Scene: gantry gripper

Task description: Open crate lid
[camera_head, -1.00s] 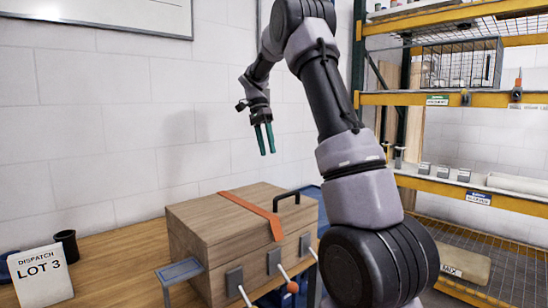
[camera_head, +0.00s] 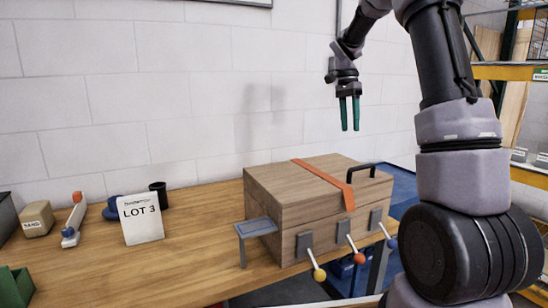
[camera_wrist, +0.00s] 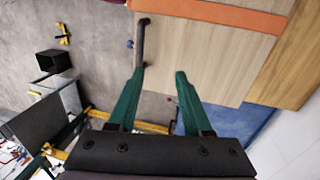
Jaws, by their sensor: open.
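A wooden crate (camera_head: 262,210) with a closed lid (camera_head: 285,178) stands on the table. An orange strap (camera_head: 325,174) runs across the lid and down the front. A black handle (camera_head: 361,171) is on the lid's right part. Levers with a yellow knob (camera_head: 319,275), an orange knob (camera_head: 359,258) and a blue knob (camera_head: 392,243) sit at grey plates on the front. My gripper (camera_head: 350,128) points down, open and empty, above the back of the crate. In the wrist view my gripper (camera_wrist: 160,74) has green fingers apart, and the handle (camera_wrist: 141,42) appears beyond the left fingertip.
A grey side plate (camera_head: 257,226) sticks out at the crate's left. A "LOT 3" sign (camera_head: 141,219), a dark cup (camera_head: 159,194) and a small box (camera_head: 37,218) stand on the wooden table (camera_head: 190,248). A yellow-beamed shelf rack (camera_head: 500,72) is at right.

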